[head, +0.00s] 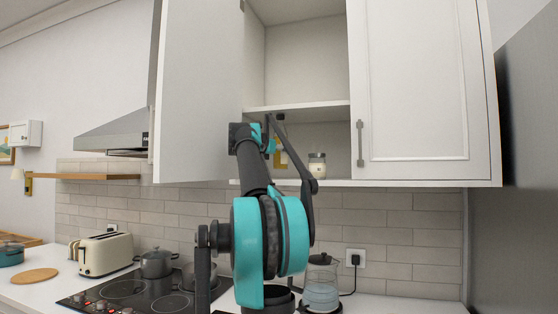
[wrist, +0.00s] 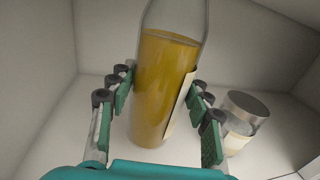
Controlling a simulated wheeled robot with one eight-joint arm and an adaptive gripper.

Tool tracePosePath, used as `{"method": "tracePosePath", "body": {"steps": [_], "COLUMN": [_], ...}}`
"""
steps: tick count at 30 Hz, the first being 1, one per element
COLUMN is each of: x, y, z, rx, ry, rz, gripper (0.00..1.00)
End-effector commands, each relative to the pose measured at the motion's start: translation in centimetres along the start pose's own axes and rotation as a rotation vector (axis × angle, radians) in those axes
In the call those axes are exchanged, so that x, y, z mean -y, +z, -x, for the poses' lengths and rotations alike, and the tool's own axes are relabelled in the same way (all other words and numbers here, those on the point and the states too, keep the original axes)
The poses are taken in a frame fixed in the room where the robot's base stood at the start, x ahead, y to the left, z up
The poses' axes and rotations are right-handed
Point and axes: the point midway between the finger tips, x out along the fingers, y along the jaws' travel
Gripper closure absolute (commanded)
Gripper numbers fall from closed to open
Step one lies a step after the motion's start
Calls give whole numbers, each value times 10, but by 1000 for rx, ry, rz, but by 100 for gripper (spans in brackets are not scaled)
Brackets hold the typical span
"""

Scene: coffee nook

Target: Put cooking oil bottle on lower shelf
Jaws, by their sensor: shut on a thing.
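The cooking oil bottle (wrist: 160,90) is clear, with amber oil and a pale label on its right side. It fills the middle of the wrist view, slightly tilted in the picture. My gripper (wrist: 160,92) has its fingers on both sides of the bottle and is shut on it. In the head view, my arm reaches into the open cabinet and hides most of the bottle; an amber patch (head: 281,159) of it shows beside my gripper. The lower shelf (head: 335,182) is the cabinet's bottom board. I cannot tell whether the bottle's base touches it.
A jar with a metal lid (head: 317,165) stands on the lower shelf, right of the bottle; it also shows in the wrist view (wrist: 243,122). The middle shelf (head: 310,108) is above. The left cabinet door (head: 200,90) is open, the right door (head: 425,90) shut.

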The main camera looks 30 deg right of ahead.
Motion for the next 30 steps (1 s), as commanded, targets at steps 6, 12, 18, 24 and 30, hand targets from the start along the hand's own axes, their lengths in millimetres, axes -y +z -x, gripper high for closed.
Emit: {"method": "tracePosePath", "body": {"steps": [6,12,18,24,30], "x": [-7,-6,-6,-6,-7], "y": [-6,-29,-35,-36,-39], "z": [-3,-2,-2,-2,-3], "rx": [1,1,1,1,0], "ry": [-1,0,0,0,0], "rz": [1,1,1,1,0], "gripper": [100,100,100,100,40]}}
